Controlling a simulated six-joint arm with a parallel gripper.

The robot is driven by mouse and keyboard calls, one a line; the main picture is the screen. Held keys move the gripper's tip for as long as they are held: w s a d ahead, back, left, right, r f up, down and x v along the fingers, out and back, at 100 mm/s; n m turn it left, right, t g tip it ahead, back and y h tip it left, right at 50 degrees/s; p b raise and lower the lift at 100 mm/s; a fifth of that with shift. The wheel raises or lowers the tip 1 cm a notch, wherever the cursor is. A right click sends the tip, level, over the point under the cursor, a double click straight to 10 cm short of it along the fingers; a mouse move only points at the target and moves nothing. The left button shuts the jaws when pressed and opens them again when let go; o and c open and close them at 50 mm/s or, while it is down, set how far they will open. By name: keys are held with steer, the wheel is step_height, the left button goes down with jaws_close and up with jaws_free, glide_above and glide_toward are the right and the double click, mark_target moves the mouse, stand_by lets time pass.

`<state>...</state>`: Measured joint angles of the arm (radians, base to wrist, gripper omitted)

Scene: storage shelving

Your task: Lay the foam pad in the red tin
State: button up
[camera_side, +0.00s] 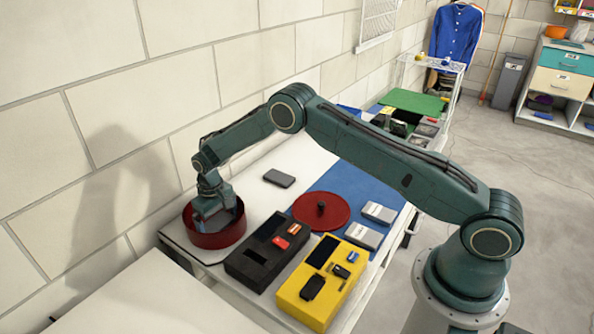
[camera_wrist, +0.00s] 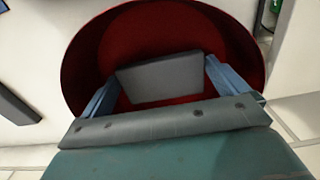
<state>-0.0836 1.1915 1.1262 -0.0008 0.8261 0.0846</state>
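The red tin (camera_side: 217,238) is a round, open tin at the far left end of the table; it also fills the upper middle of the wrist view (camera_wrist: 82,62). The grey foam pad (camera_wrist: 160,77) is inside the tin's rim in the wrist view. My gripper (camera_wrist: 161,70) points down into the tin, its two blue fingertips at the left and right edges of the pad, and it looks shut on it. In the side view my gripper (camera_side: 212,212) is partly hidden by the tin's wall. Whether the pad touches the tin's floor is hard to tell.
A dark grey block (camera_side: 279,178) lies on the white tabletop. A red lid with a knob (camera_side: 321,211) lies on the blue mat. A black organizer (camera_side: 262,254) and a yellow organizer (camera_side: 318,285) stand right of the tin. A wall runs behind the table.

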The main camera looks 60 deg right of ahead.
steer(key=shift+r, duration=0.15)
step_height(320, 180, up, 12)
steer(key=shift+r, duration=0.2)
stand_by(0.7)
stand_by(0.4)
step_height(320, 180, up, 14)
steer(key=r+t, duration=0.1)
glide_above(219, 224)
steer(key=s+d, duration=0.2)
steer(key=s, duration=0.5)
steer(key=s+d+r+t, duration=0.1)
steer(key=s+r+t, duration=0.1)
steer(key=s+r, duration=0.8)
steer(key=s+d+f+t, duration=0.1)
steer(key=s+d+t, duration=0.1)
steer(key=s, duration=2.3)
steer(key=shift+t, duration=0.3)
